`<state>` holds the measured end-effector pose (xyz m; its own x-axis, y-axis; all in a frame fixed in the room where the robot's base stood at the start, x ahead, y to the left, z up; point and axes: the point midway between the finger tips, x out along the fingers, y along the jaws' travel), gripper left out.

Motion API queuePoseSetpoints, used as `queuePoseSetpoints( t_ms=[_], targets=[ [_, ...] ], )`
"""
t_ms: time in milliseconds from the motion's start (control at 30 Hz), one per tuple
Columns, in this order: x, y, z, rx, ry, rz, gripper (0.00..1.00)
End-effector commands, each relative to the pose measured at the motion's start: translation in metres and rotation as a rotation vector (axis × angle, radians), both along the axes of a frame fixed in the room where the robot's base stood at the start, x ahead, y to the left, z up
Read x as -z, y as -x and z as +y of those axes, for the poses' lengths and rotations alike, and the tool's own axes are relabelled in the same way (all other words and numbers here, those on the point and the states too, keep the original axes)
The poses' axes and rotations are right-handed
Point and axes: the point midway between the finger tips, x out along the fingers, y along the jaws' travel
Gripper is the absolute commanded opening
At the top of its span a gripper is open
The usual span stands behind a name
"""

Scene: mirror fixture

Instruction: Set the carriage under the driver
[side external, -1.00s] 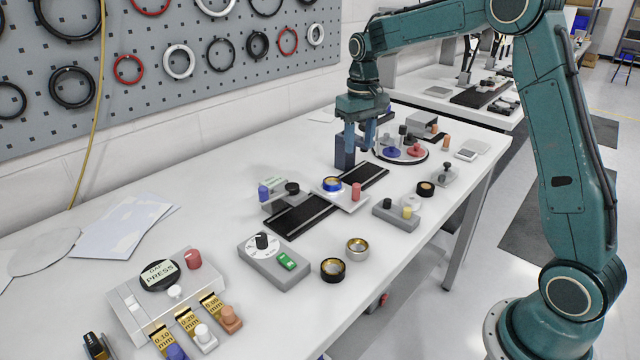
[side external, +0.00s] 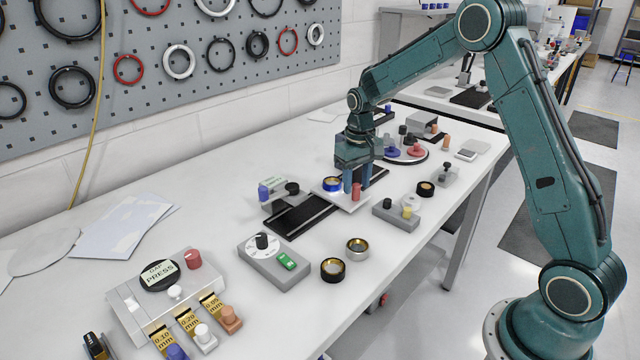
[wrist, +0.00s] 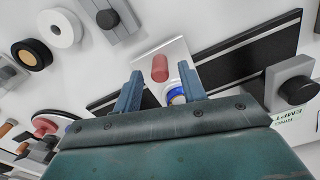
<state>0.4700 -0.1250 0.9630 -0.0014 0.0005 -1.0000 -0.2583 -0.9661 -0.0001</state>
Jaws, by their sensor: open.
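The carriage, a pale plate (side external: 350,204), sits across the black rail (side external: 300,216). It bears a blue-rimmed ring (side external: 333,184) and a red knob (side external: 356,190). In the wrist view the plate (wrist: 170,48), red knob (wrist: 159,68) and partly covered blue ring (wrist: 177,97) show. My gripper (side external: 357,176) is open and low over the carriage. In the wrist view its fingers (wrist: 160,72) stand on either side of the red knob, with gaps. Whether they are at knob height I cannot tell. I cannot pick out the driver for sure; my gripper covers part of the rail's far end.
A grey block with a black knob (side external: 292,188) and a green-lettered label stands left of the rail. A grey block with a yellow button (side external: 407,212) stands right. A dial box (side external: 272,262) and two rings (side external: 333,270) are nearer.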

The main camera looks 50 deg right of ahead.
Motion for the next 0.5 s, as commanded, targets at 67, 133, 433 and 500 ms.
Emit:
queuePoseSetpoints(
  t_ms=[67,133,433,500],
  targets=[
    [0.01,0.0,0.0,0.0,0.0,0.001,0.41],
    [0.017,0.0,0.0,0.0,-0.001,0.002,0.41],
    [0.028,0.0,0.0,0.0,0.0,-0.001,0.41],
    [0.028,0.0,0.0,0.0,0.0,-0.001,0.41]
  ],
)
